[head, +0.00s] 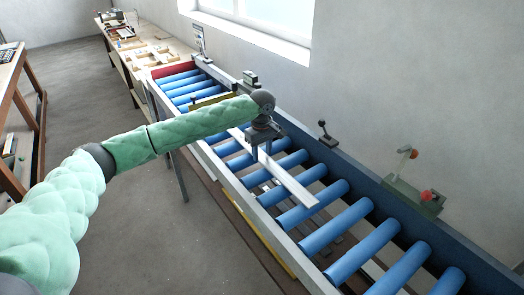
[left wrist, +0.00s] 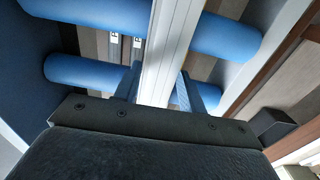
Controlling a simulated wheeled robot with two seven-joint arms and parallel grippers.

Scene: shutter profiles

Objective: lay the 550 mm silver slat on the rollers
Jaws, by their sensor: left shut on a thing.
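The silver slat (head: 291,186) is a long, pale, flat bar lying lengthwise over the blue rollers (head: 325,193) of the conveyor. My left gripper (head: 260,154) points down over the conveyor and is shut on the slat. In the left wrist view the ribbed slat (left wrist: 168,48) runs between the two fingers (left wrist: 158,92), with blue rollers (left wrist: 225,38) crossing beneath it. I cannot tell whether the slat touches the rollers or hangs just above them. Part of the slat is hidden behind the gripper and arm. My right gripper is not in view.
Conveyor side rails (head: 258,214) flank the rollers. More profiles (left wrist: 115,48) show below the rollers. A workbench (head: 150,50) stands beyond the conveyor.

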